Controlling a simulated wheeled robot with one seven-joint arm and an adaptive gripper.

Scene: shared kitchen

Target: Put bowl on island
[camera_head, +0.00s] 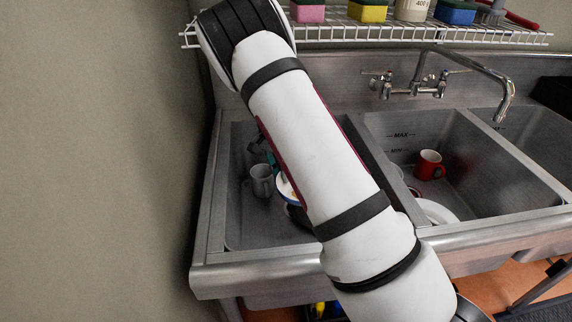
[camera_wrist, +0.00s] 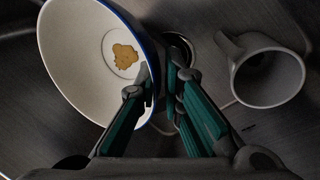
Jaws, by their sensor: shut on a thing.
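A white bowl with a blue rim (camera_wrist: 82,50) fills the upper left of the wrist view, tilted, with a yellow-brown food stain inside. My gripper (camera_wrist: 162,80) is shut on its right-hand wall, one finger inside the bowl and one outside. In the head view a small part of the bowl (camera_head: 285,188) shows in the left sink basin, mostly hidden behind my arm. No island can be made out in either view.
A red mug (camera_head: 429,164) and a white plate (camera_head: 437,212) are in the middle basin. A faucet (camera_head: 470,65), wire shelf (camera_head: 400,33) and wall (camera_head: 90,160) border the sink.

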